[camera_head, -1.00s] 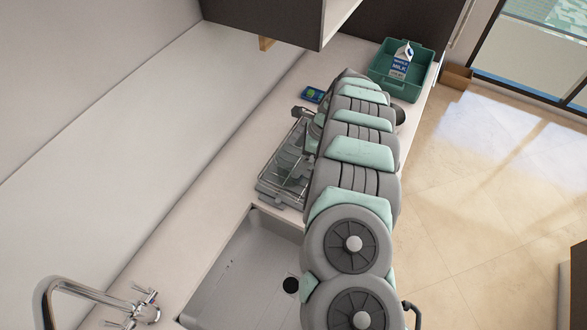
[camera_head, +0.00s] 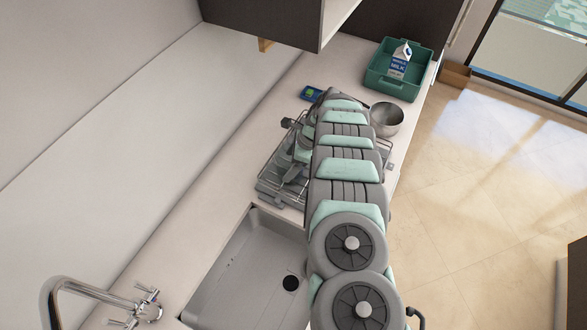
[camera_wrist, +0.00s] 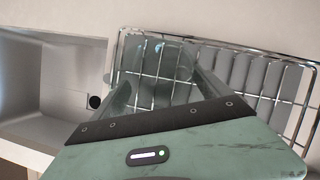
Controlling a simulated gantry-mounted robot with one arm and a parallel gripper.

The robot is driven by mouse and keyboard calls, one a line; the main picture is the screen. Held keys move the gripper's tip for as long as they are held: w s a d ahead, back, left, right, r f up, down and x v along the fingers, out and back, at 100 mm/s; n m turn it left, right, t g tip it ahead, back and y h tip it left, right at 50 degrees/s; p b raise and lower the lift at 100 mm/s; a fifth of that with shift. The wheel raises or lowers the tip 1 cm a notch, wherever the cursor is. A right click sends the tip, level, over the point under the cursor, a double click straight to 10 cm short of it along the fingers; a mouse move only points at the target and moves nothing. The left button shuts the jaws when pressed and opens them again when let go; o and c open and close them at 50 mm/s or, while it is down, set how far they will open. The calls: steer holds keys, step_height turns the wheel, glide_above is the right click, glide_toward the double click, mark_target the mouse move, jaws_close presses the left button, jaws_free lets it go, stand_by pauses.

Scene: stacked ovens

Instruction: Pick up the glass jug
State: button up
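A clear glass jug (camera_wrist: 157,58) appears in the wrist view, inside the wire dish rack; its outline is faint and its handle is hard to make out. My gripper (camera_wrist: 163,84) is open above the rack, with one finger on each side of the jug's area. I cannot tell whether the fingers touch the glass. In the head view my gripper (camera_head: 296,172) hangs over the dish rack (camera_head: 268,190), left of my arm. My arm hides part of the rack there, and the jug cannot be clearly picked out.
The rack's right part holds several grey slats or plates (camera_wrist: 255,75). A sink (camera_head: 245,270) with a faucet (camera_head: 100,295) lies in front. A cabinet hangs above.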

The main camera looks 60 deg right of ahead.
steer(key=c, duration=1.4)
steer(key=shift+o, duration=0.2)
steer(key=shift+r, duration=0.1)
